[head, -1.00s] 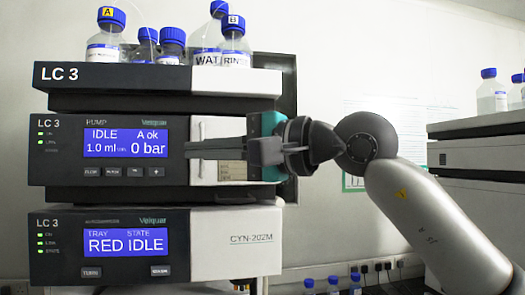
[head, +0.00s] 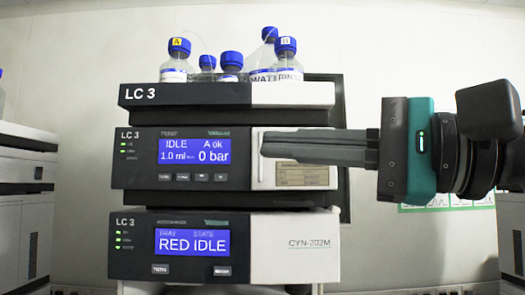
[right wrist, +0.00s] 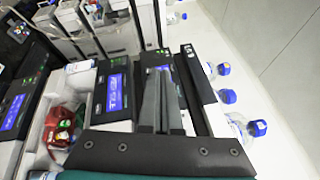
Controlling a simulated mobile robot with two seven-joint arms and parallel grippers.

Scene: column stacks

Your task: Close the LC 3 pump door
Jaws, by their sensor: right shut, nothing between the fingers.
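The LC 3 pump (head: 180,181) is the black module in the upper middle of the stack, its blue screen reading IDLE and 0 bar. Its white door panel (head: 300,182) is at its right end and looks about in line with the front face; part of it is hidden behind the gripper fingers. My right gripper (head: 264,145) comes in from the right with its fingers shut and empty, lying across the front of the door. I cannot tell whether they touch it. In the right wrist view the shut fingers (right wrist: 155,70) point along the pump front. My left gripper is not in view.
A top tray (head: 185,95) carries several blue-capped bottles (head: 178,66). The RED IDLE module (head: 135,263) is below the pump. Another stack (head: 22,160) stands at the left. The right wrist view shows an open compartment with red parts (right wrist: 65,125).

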